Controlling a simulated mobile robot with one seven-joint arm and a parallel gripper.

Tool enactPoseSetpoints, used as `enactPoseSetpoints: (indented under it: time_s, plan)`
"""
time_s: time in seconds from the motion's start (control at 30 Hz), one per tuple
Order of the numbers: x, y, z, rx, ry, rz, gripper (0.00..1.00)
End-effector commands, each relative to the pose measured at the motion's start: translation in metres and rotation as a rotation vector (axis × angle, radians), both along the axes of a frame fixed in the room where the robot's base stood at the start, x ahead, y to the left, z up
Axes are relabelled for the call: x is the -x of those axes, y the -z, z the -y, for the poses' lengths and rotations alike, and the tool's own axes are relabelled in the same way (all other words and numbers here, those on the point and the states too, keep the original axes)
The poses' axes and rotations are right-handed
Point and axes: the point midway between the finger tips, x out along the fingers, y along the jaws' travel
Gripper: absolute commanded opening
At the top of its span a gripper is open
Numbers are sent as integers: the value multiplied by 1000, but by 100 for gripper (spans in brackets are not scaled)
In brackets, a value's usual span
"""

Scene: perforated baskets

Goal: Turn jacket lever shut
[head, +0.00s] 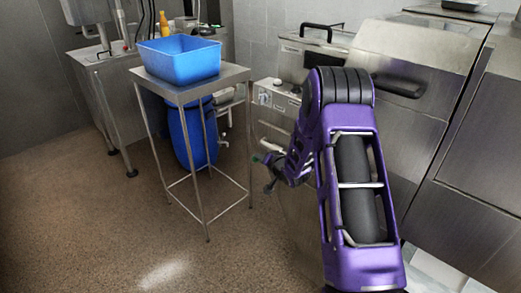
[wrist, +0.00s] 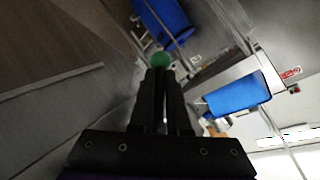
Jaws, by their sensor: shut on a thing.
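The jacket lever shows as a round green knob (wrist: 161,60) at the tips of my gripper (wrist: 161,74) in the wrist view. The two dark fingers are close together, with a thin gap further back, and they are shut on the knob end. In the head view the green knob (head: 256,159) is a small spot just left of my gripper (head: 266,171), low at the front of the steel equipment. The lever's stem and pivot are mostly hidden, so its angle cannot be told.
A steel stand (head: 187,93) left of my arm carries a blue bin (head: 179,60). A blue barrel (head: 193,138) stands beneath it. A steel machine (head: 404,66) is close on the right. Brown floor (head: 90,215) is clear at the front left.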

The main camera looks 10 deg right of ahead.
Motion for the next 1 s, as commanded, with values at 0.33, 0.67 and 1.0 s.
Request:
enactPoseSetpoints:
  time_s: [0.33,0.67,1.0]
  plan:
    - [9,6,5,192,-5,-263,0]
    - [22,16,12,368,-6,-504,0]
    - [32,20,20,491,-6,-675,0]
